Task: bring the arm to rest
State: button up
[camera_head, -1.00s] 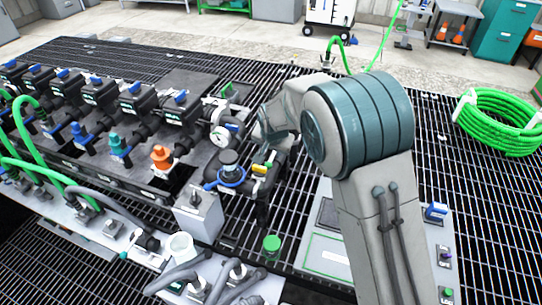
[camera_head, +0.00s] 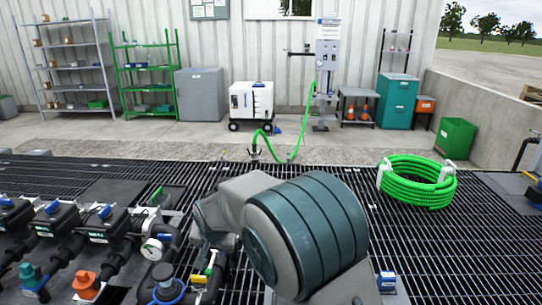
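My arm (camera_head: 306,238), grey with a ribbed teal joint housing, rises from the lower edge and bends left at centre. Its grey wrist end (camera_head: 216,215) hangs over the grating, just right of a round white gauge (camera_head: 153,249). Dark parts with a small yellow piece (camera_head: 200,279) show below the wrist. I cannot tell there which are my gripper and which are pipework, or whether the fingers are open or shut. No object is clearly seen held.
A valve manifold (camera_head: 66,240) with blue, teal and orange handles fills the lower left. A coiled green hose (camera_head: 418,183) lies on the grating at right. A white wheeled unit (camera_head: 251,103), shelves (camera_head: 148,75) and teal cabinet (camera_head: 397,102) stand along the back. Grating between is mostly clear.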

jog(key=s+d+r, duration=0.1)
jog(key=d+r, duration=0.2)
jog(key=d, duration=0.4)
jog(key=s+d+r, duration=0.1)
jog(key=d+r, duration=0.2)
jog(key=d, duration=0.3)
jog(key=s+d+r+g+h, duration=0.1)
jog(key=s+d+r+h, duration=0.1)
jog(key=s+d, duration=1.9)
jog(key=shift+s+d+r, duration=0.25)
jog(key=shift+d+r, duration=0.25)
jog(key=shift+d, duration=0.5)
